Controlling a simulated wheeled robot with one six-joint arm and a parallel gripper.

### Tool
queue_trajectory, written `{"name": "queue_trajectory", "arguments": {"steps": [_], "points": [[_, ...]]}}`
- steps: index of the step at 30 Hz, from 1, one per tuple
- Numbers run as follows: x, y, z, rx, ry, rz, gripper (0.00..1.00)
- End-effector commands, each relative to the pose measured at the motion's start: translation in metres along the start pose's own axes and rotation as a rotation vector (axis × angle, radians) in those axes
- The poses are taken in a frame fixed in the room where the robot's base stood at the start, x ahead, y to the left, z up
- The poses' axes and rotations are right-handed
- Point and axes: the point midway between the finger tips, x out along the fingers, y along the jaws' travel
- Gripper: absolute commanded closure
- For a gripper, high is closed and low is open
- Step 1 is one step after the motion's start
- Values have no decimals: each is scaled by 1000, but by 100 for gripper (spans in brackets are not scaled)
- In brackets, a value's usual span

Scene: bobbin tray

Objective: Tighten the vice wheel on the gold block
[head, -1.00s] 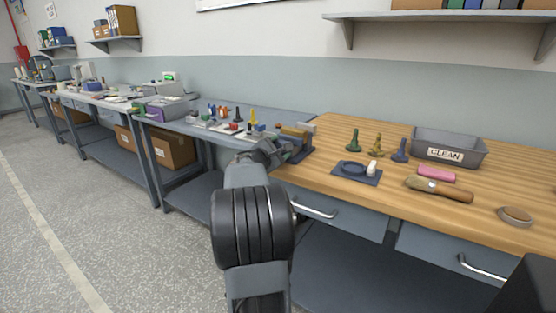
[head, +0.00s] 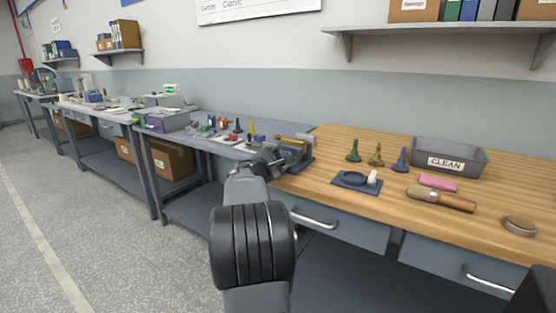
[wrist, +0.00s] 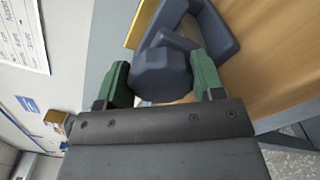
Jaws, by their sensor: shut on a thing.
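The vice (head: 297,160) stands at the left front corner of the wooden bench, with the gold block (head: 292,145) at its top. In the wrist view, the dark blue-grey faceted vice wheel (wrist: 162,74) sits between the green fingertips of my gripper (wrist: 160,82). My gripper is shut on the wheel, one finger on each side. Behind the wheel are the vice body (wrist: 213,28) and a thin yellow edge of the gold block (wrist: 141,22). In the head view my gripper (head: 272,160) is small beside the vice, and the wheel is mostly hidden there.
A grey bench with small parts adjoins on the left.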

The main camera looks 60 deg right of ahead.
Motion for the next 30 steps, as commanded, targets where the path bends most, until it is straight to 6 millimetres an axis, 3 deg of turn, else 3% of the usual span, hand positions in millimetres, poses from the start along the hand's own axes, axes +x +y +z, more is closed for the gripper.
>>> {"name": "queue_trajectory", "arguments": {"steps": [20,21,27,30], "points": [[0,0,0,2,-1,0,62],[0,0,0,2,-1,0,35],[0,0,0,1,-1,0,15],[0,0,0,1,0,0,14]]}}
